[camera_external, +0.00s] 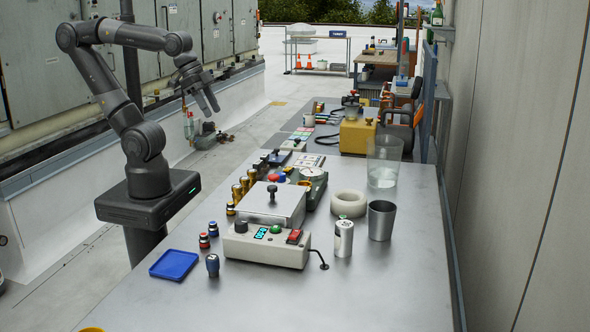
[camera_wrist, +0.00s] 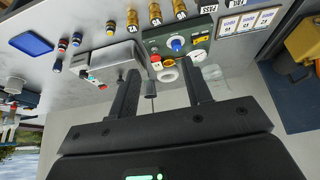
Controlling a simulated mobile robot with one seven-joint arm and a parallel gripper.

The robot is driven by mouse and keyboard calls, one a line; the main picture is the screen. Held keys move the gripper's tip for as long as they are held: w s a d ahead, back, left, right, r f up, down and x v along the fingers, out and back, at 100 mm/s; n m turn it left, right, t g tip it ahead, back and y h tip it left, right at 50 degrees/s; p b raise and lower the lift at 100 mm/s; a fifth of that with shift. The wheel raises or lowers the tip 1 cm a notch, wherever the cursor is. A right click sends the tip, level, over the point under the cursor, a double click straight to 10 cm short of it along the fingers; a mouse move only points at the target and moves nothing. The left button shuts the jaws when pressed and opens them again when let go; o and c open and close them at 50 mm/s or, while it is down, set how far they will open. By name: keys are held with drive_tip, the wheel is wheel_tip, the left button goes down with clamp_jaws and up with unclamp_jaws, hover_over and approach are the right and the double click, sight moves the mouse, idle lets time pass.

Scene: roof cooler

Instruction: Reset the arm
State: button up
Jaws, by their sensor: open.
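My gripper (camera_external: 204,103) is open and empty. It hangs in the air at the end of my bent, raised arm, left of the metal table (camera_external: 384,285) and above its height. In the wrist view my gripper (camera_wrist: 161,72) shows two dark fingers spread apart with nothing held between them. Beyond the fingers, the wrist view shows a grey-green device (camera_wrist: 205,28) with a blue knob, a light metal box (camera_wrist: 105,60) and a blue tray (camera_wrist: 31,43), all apart from the fingers.
On the table stand a control box with a display (camera_external: 262,246), a metal cup (camera_external: 381,220), a white can (camera_external: 343,238), a ring (camera_external: 348,204), a clear container (camera_external: 384,163) and a yellow device (camera_external: 357,136). Electrical cabinets (camera_external: 186,22) line the left; a wall (camera_external: 520,130) bounds the right.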

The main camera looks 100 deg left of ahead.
drive_tip(key=shift+s+a+f, duration=0.1)
drive_tip(key=shift+s+f, duration=0.4)
drive_tip(key=shift+s, duration=0.2)
